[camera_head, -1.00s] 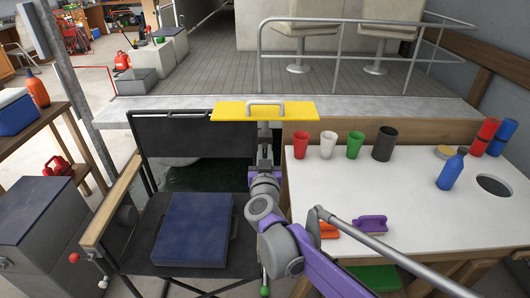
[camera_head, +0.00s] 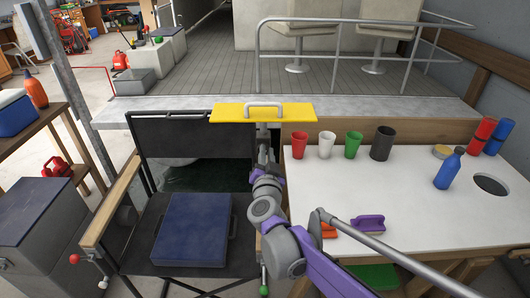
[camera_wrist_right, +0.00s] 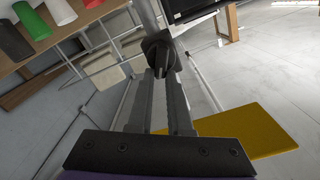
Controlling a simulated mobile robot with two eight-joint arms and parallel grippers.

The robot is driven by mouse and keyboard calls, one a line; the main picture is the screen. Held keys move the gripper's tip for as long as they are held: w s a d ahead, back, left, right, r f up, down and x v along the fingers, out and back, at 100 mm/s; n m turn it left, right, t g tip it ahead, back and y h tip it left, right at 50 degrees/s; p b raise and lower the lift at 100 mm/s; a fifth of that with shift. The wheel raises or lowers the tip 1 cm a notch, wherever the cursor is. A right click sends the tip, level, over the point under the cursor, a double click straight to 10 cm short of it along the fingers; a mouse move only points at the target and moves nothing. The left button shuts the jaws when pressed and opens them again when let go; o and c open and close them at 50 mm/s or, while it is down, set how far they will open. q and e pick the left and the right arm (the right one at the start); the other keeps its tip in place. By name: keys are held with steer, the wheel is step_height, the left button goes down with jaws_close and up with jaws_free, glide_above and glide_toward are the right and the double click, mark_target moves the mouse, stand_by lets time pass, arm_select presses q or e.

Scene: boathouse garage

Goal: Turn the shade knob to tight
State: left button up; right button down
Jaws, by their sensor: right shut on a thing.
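The shade knob (camera_wrist_right: 161,50) is a dark, round knob on a grey pole (camera_wrist_right: 147,14) in the right wrist view. My right gripper (camera_wrist_right: 162,78) is shut on it, with its two grey fingers meeting at the knob. I cannot read any mark for tight or loose on it. In the head view my right gripper (camera_head: 265,140) is just below a yellow plate with a grey handle (camera_head: 262,113), and the knob cannot be made out there. My left gripper is not in view.
A black folding chair (camera_head: 190,150) with a blue case (camera_head: 193,230) stands to the left of my arm. A white-topped counter (camera_head: 420,200) with cups and a blue bottle (camera_head: 449,169) is on the right. A grey rod (camera_head: 380,245) crosses near my forearm.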

steer(key=m, duration=0.4)
steer(key=f+m+p, duration=0.1)
steer(key=m, duration=0.3)
steer(key=d+m, duration=0.1)
steer(key=m, duration=0.3)
steer(key=shift+f, duration=0.3)
steer(key=shift+m, duration=0.3)
steer(key=c, duration=0.8)
jaws_free()
steer(key=shift+c, duration=0.2)
steer(key=shift+s, duration=0.1)
steer(key=s, duration=1)
steer(key=shift+s, duration=0.35)
